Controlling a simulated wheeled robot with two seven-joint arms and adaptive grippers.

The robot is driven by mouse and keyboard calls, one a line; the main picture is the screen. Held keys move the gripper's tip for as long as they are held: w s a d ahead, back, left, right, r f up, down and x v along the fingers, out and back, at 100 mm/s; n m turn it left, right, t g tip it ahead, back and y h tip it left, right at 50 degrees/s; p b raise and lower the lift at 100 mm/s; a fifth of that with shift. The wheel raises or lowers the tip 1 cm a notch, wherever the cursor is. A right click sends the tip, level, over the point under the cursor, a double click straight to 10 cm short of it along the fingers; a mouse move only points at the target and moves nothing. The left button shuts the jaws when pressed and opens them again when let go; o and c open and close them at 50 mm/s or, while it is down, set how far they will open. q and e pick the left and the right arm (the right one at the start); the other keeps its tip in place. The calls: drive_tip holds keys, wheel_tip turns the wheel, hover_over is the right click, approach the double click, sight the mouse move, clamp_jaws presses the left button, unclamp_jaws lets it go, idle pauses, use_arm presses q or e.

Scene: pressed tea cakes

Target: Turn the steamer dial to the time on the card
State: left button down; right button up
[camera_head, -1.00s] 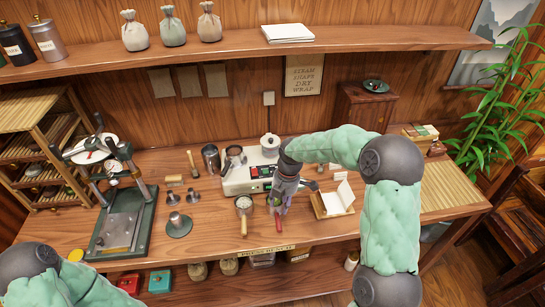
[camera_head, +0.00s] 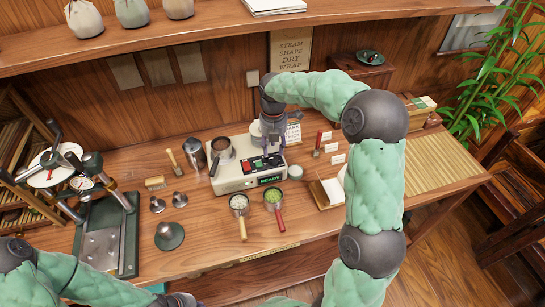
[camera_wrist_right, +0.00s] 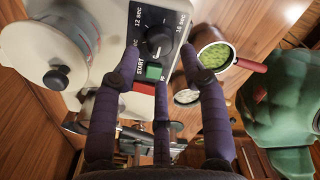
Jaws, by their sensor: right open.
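The cream steamer (camera_head: 228,178) stands on the bench with a black and red panel and a lit green READY display (camera_head: 270,180). My right gripper (camera_head: 271,150) is over the panel and hides its back part. In the right wrist view its purple fingers (camera_wrist_right: 160,65) are spread around the black dial (camera_wrist_right: 159,38); contact cannot be told. My left gripper (camera_head: 178,299) barely shows at the bottom edge.
Scoops with pale (camera_head: 239,203) and green (camera_head: 273,198) contents lie before the steamer. A lidded pot (camera_wrist_right: 45,45) is beside the dial. Small label cards (camera_head: 338,160) and an open box (camera_head: 327,192) are right. A press (camera_head: 103,240) stands left.

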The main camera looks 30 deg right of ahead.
sight(273, 158)
wheel_tip(273, 158, down, 5)
drive_tip(key=shift+b, duration=0.5)
drive_tip(key=c, duration=0.9)
